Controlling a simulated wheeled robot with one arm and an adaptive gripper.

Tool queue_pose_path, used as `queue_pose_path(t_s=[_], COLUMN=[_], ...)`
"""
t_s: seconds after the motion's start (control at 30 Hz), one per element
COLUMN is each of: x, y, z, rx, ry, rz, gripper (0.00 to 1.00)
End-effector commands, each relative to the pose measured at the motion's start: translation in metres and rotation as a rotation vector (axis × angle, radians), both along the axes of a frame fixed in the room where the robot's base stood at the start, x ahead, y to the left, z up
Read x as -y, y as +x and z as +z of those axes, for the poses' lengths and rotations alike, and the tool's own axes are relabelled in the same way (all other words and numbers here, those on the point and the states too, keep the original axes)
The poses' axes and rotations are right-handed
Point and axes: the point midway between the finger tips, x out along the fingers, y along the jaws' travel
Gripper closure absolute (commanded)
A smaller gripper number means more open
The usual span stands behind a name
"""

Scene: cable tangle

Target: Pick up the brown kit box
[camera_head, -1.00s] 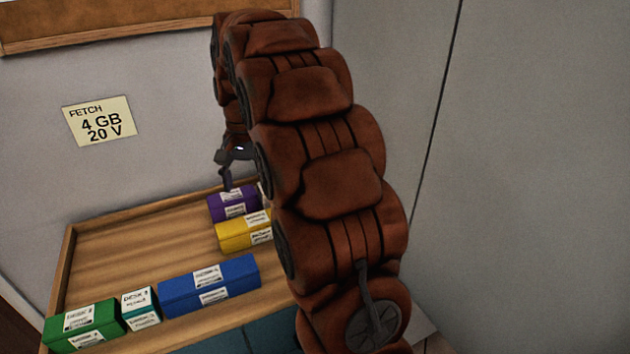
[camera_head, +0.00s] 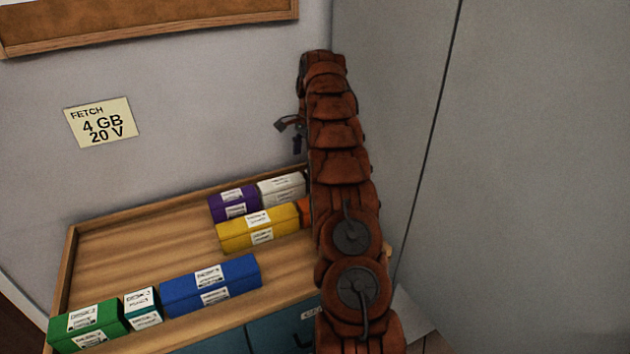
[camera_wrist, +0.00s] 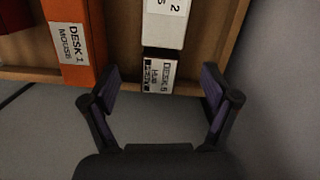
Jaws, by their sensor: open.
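In the wrist view a small dark box, which looks brown (camera_wrist: 146,70), bears a white label reading DESK 5. It sits at the shelf edge against the end of a white box. My gripper (camera_wrist: 162,80) is open, its two fingers spread to either side of the dark box's near end, with a gap on both sides and nothing held. In the head view my gripper (camera_head: 292,137) is up near the wall, partly hidden by my arm. The dark box does not show in the head view; my arm covers that part of the shelf.
The wooden shelf (camera_head: 150,235) holds purple (camera_head: 234,203), white (camera_head: 282,188), yellow (camera_head: 258,228), blue (camera_head: 210,284), teal (camera_head: 143,308) and green (camera_head: 88,325) boxes. An orange box (camera_wrist: 68,35) lies left of the gripper. A grey panel stands close on the right. The shelf's left middle is clear.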

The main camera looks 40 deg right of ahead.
Motion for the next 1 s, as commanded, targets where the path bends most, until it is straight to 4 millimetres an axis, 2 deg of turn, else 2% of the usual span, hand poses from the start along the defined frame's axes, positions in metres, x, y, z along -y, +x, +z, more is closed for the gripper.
queue_pose_path(t_s=[0.03,0.1,0.3,0.57,1.0], x=[0.012,0.024,0.042,0.044,0.04], y=[-0.001,-0.003,-0.007,-0.008,-0.007], z=[-0.007,-0.015,-0.026,-0.032,-0.052], rx=[0.002,0.003,0.004,0.004,0.004], ry=[0.0,0.003,0.007,0.009,0.008], rz=[-0.034,-0.071,-0.136,-0.144,-0.143], gripper=[0.14,0.14,0.14,0.14,0.14])
